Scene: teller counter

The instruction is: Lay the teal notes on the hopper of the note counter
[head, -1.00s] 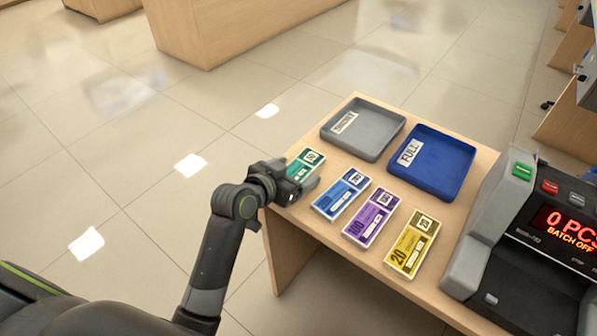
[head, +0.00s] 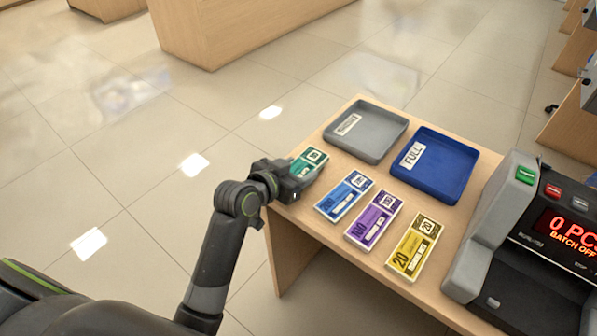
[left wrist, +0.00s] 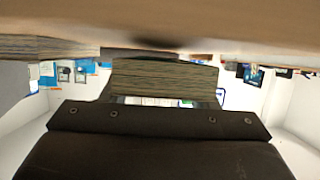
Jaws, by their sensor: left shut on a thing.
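The teal notes (head: 308,162) are a banded stack at the left end of the counter, beside the blue notes. My left gripper (head: 296,180) is shut on the near end of the teal notes. In the left wrist view, the edge of the stack (left wrist: 165,80) shows just beyond the dark gripper body; the fingertips are hard to make out there. The note counter (head: 520,240) stands at the right of the counter, with a red display reading 0 PCS and BATCH OFF. Its hopper is not clearly seen. My right gripper is not in view.
Blue (head: 344,195), purple (head: 374,219) and yellow (head: 413,246) note stacks lie in a row on the wooden counter (head: 345,240). A grey tray (head: 394,140) and a blue tray labelled FULL (head: 463,165) lie behind them.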

